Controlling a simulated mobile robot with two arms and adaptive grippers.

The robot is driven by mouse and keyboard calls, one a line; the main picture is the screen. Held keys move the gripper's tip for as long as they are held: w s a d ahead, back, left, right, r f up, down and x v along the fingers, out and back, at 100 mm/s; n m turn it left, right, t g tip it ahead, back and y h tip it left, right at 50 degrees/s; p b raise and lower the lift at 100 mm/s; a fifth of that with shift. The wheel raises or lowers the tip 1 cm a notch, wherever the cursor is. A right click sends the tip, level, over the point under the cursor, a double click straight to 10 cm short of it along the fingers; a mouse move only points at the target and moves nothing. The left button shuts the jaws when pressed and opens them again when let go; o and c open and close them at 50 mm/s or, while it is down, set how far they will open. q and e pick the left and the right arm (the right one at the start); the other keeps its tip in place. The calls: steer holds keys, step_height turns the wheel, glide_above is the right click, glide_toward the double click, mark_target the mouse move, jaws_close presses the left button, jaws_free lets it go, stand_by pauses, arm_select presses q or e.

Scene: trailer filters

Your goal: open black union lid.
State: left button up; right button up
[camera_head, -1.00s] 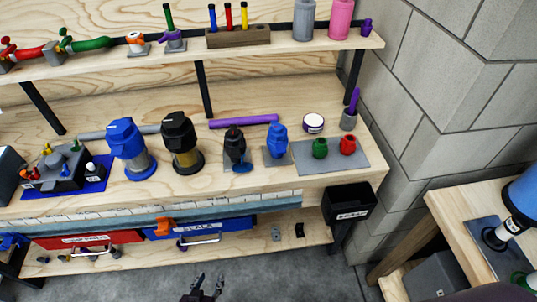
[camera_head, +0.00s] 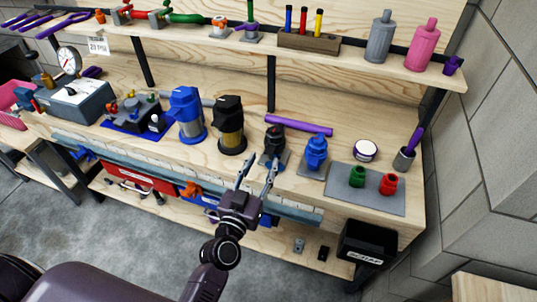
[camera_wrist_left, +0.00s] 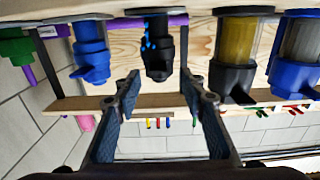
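The black union (camera_head: 273,145) stands upright on the bench between the black-topped filter and the blue union. It also shows in the left wrist view (camera_wrist_left: 157,48), which is upside down, with blue marks on its body. My left gripper (camera_head: 258,172) is open and empty. Its fingers point toward the bench, in front of the black union. In the left wrist view the left gripper (camera_wrist_left: 165,88) has its fingers spread wide, with the union beyond and roughly between them. Contact with the union is not visible. My right gripper is not in view.
The black-topped filter (camera_head: 230,125) and blue-topped filter (camera_head: 187,115) stand left. The blue union (camera_head: 316,152) stands right, near a grey mat (camera_head: 340,188) bearing green and red parts. A purple bar (camera_head: 298,126) lies behind. A shelf (camera_head: 345,52) hangs above.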

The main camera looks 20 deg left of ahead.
mark_target(268, 154)
arm_select(q)
steer(key=shift+w+d, duration=0.15)
steer(key=shift+w, duration=1.75)
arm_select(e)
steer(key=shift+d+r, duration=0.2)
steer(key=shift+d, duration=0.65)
arm_select(q)
steer(key=shift+c, duration=0.4)
jaws_close()
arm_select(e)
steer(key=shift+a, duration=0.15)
